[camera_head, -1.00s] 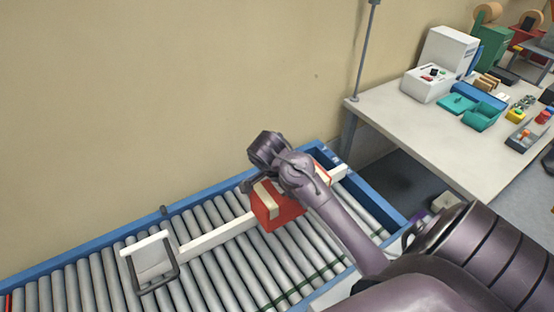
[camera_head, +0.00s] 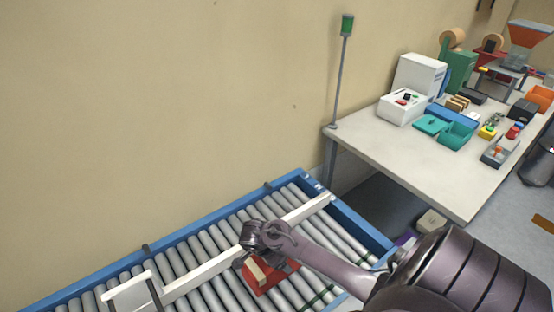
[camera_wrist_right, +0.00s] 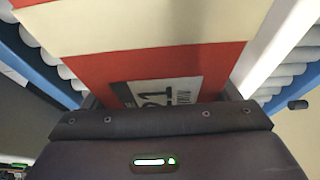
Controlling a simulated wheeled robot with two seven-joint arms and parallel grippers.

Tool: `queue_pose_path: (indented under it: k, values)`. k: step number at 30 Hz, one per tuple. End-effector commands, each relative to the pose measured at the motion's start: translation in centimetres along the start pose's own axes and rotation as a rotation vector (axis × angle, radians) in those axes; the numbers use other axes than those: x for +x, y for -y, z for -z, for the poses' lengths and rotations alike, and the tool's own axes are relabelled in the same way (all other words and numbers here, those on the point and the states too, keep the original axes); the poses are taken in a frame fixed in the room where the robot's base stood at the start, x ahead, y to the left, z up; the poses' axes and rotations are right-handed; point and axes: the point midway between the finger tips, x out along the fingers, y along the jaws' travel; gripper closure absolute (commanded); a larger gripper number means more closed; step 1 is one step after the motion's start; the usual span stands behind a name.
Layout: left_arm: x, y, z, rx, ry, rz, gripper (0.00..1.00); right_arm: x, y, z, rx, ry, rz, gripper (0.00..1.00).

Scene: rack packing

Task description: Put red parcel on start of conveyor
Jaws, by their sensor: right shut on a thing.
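The red parcel (camera_head: 272,277) with a cream band is at the roller conveyor (camera_head: 211,228), low in the head view and partly hidden by my right arm. My right gripper (camera_head: 246,262) is over the parcel. In the right wrist view the red parcel (camera_wrist_right: 204,59) fills the space in front of the gripper, showing a cream band and a label with "21". My right gripper (camera_wrist_right: 160,110) is shut on it. I cannot tell whether the parcel touches the rollers. My left gripper is not in view.
A white guide bar (camera_head: 204,274) runs along the rollers, with a white framed stand (camera_head: 134,291) at its left part. A blue rail edges the conveyor. A white table (camera_head: 400,150) with machines and teal bins stands to the right.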

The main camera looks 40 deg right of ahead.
Motion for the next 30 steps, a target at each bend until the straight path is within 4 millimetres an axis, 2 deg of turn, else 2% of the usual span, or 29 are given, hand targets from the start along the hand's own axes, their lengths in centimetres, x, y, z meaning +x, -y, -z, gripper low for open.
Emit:
queue_pose_path:
  k: [13,14,17,18,25,30]
  values:
    - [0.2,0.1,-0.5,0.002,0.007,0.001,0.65,0.8,0.1,-0.3,0.003,0.000,0.002,0.58]
    - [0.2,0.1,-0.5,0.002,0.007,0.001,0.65,0.9,0.0,-0.3,0.003,0.000,0.001,0.16]
    - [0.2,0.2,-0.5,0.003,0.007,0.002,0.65,0.8,0.0,-0.3,0.002,0.000,0.001,0.03]
    - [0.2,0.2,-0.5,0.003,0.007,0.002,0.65,0.8,0.0,-0.3,0.002,0.000,0.001,0.00]
    - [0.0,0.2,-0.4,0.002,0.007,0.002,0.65,0.6,0.0,-0.2,0.001,0.000,0.001,0.00]
    - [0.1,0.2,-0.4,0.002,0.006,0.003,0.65,-1.1,0.0,-0.4,0.001,0.003,0.003,0.00]
